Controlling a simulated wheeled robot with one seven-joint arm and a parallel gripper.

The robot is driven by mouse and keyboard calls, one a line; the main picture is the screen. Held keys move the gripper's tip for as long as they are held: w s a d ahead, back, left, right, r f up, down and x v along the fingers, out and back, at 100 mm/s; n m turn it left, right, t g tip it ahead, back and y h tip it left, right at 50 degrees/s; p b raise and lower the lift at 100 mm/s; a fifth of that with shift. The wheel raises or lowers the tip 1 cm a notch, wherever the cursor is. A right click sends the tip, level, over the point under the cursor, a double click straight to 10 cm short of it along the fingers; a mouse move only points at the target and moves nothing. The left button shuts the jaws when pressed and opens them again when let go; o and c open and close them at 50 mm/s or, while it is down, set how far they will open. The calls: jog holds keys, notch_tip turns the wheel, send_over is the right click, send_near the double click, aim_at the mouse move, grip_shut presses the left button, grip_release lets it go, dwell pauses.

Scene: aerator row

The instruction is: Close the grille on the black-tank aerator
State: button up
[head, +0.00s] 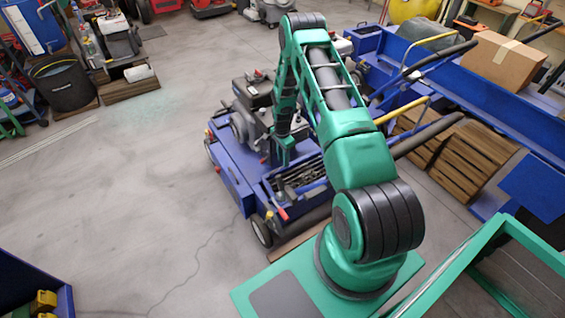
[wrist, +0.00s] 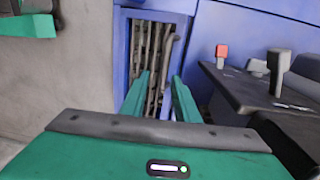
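A blue aerator (head: 230,165) with a black tank (head: 254,92) on its engine stands mid-floor in the head view. At its near end is a blue-framed bay (head: 300,182) with dark tines inside. In the wrist view, the tines (wrist: 152,50) show in an upright blue frame (wrist: 122,30) straight ahead. I cannot tell which part is the grille or how far it stands open. My gripper (wrist: 159,84) has its two green fingers apart, with nothing visibly held. The fingertips overlap the bay's lower part in the wrist view; contact is unclear. In the head view my gripper (head: 283,155) is over the aerator.
A black panel (wrist: 265,90) with a red knob (wrist: 221,51) and a dark lever (wrist: 278,68) lies to the right. Dark handlebars (head: 428,135), wooden crates (head: 470,160) and another blue machine (head: 470,85) crowd the right. Floor (head: 120,195) is free at left.

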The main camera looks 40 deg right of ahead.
notch_tip(320, 180, up, 9)
jog(key=shift+w, duration=0.25)
jog(key=shift+f, duration=0.15)
